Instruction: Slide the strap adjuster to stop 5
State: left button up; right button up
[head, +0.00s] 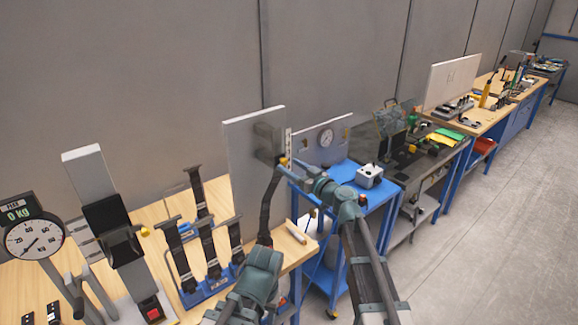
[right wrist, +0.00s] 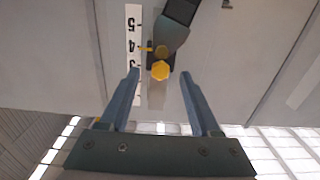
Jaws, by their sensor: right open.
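The strap adjuster (right wrist: 161,52) is a dark slider with a yellow knob (right wrist: 160,71) and a small yellow pointer. It is mounted on a grey upright panel (head: 243,150). A dark strap (head: 269,205) hangs down from the adjuster. My right gripper (right wrist: 160,80) is open, its fingertips apart on either side of the knob in the right wrist view, with nothing between them clearly touched. My left gripper is not in view.
The wooden bench (head: 215,190) holds a dial scale (head: 35,238), a tall buckle stand (head: 105,215) and a blue rack of straps (head: 205,285) left of the panel. Open floor lies further right.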

jog(key=shift+x, duration=0.8)
grip_shut()
dwell(1.0)
